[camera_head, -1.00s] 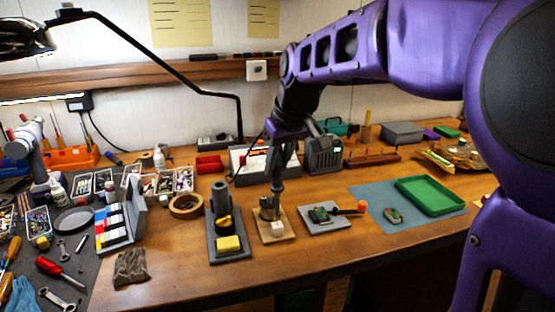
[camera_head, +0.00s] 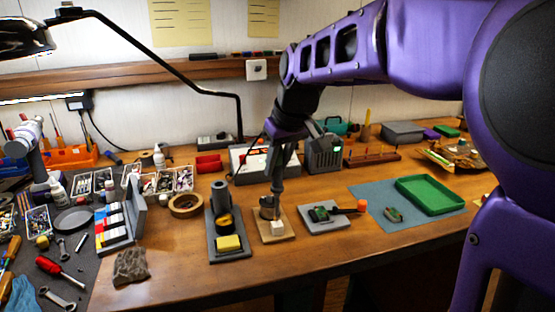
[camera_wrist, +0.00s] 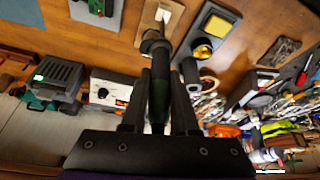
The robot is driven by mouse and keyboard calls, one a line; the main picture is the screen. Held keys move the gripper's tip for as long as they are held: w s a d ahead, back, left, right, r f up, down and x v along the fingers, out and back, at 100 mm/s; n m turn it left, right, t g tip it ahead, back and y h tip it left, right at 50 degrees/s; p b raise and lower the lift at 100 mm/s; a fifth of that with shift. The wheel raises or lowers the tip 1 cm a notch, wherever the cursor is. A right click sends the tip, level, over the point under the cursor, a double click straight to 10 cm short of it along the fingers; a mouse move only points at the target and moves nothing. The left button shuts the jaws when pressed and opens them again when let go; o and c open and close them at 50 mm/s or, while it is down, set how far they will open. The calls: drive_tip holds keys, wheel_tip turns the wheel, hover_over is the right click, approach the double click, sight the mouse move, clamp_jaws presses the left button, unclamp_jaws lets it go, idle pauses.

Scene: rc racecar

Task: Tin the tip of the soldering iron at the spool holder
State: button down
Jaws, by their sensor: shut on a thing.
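My gripper (camera_head: 280,162) is shut on the soldering iron and holds it roughly upright, tip down, over the spool holder. In the wrist view the iron's dark green handle (camera_wrist: 158,88) sits between my two fingers. The spool holder (camera_head: 288,235) is a light wooden base with a dark spool (camera_head: 266,211) and a small white block (camera_head: 277,226). It also shows at the top of the wrist view (camera_wrist: 149,15). The iron's tip is close to the spool and block; I cannot tell whether it touches them.
Left of the spool holder stands the iron stand (camera_head: 213,251), with a yellow sponge (camera_head: 229,243) and brass wool. To the right, a grey plate (camera_head: 338,226) bears a green board. A white station (camera_head: 238,168) and a grey box (camera_head: 323,155) stand behind.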

drive_tip(key=shift+f, duration=0.45)
idle(3.0)
drive_tip(key=shift+r, duration=0.1)
idle(1.0)
